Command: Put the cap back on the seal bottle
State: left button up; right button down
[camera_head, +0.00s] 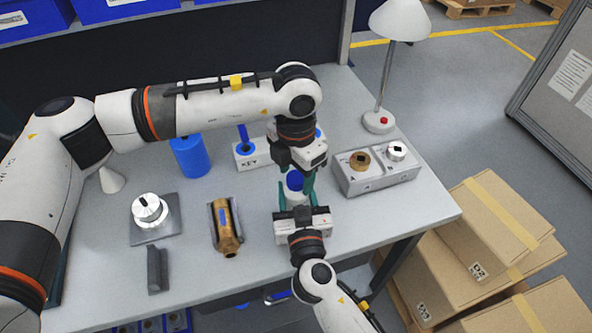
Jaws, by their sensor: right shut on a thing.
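The seal bottle (296,197) is a small pale body standing on the right-centre of the table. A round blue piece that looks like its cap (294,180) shows at its top; I cannot tell if it is seated or held just above. My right gripper (295,198) comes in from the front with teal fingers on both sides of the bottle, shut on it. My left gripper (302,178) points down from above at the blue piece, one teal finger along its right side. The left arm's wrist partly hides this spot, so its grip is unclear.
A grey block with brass and silver fittings (376,175) stands close to the right. A KEY holder (249,157), blue cylinder (190,157), brass housing (226,228) and silver round part on a plate (150,211) stand left. A lamp (380,121) is behind. The table's right front is clear.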

pick_arm(q)
notch_tip(320, 180, up, 12)
dwell(0.7)
pick_arm(e)
jog(key=c, duration=0.6)
grip_release()
jog(key=shift+s, duration=0.1)
